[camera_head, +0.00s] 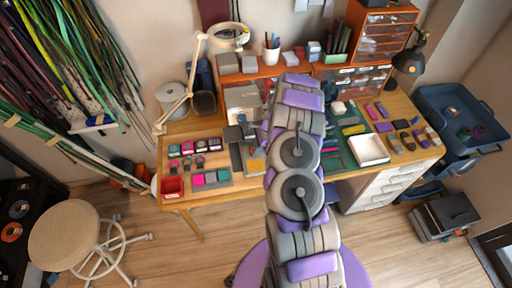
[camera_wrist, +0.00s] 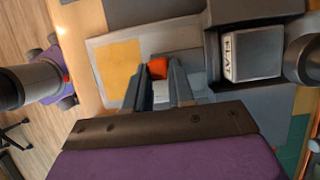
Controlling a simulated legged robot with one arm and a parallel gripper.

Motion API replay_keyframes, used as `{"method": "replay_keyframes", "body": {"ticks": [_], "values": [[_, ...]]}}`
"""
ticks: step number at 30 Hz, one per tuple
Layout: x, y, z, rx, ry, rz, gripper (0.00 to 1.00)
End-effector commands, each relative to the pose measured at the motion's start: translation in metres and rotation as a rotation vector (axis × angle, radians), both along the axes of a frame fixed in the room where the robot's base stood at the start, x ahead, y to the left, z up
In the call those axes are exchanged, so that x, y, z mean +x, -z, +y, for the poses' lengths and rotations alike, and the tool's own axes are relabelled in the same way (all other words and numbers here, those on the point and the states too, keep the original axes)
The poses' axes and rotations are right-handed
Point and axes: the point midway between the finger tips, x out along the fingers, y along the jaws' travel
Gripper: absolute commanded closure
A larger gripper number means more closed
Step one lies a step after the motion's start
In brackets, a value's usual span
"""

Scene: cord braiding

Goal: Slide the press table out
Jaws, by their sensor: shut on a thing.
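The press (camera_head: 240,134) stands on the wooden workbench, just left of my arm in the head view. In the wrist view a dark press part (camera_wrist: 253,14) holds a pale block marked FLAT. A light grey plate with a yellow patch (camera_wrist: 120,62) lies beside it, and appears to be the press table; the yellow patch also shows in the head view (camera_head: 257,166). My gripper (camera_wrist: 158,76) is shut on a small orange-red piece (camera_wrist: 158,67), apparently the table's handle. The fingers partly cover it. My arm hides the gripper in the head view.
Colored pads (camera_head: 210,178) and a red bin (camera_head: 173,187) lie at the bench's left. A white tray (camera_head: 369,150) sits on the green mat to the right. A round stool (camera_head: 64,235) stands at the lower left.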

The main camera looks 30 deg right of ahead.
Motion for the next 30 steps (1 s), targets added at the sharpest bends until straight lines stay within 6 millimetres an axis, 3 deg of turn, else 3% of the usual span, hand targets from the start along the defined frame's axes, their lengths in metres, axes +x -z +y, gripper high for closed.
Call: {"method": "replay_keyframes", "body": {"ticks": [3, 14, 30], "values": [[0.002, -0.002, 0.002, 0.0, 0.0, -0.002, 1.0], [-0.001, -0.002, 0.005, 0.003, 0.0, -0.002, 1.0], [-0.064, -0.003, 0.022, 0.006, 0.002, 0.002, 1.0]]}}
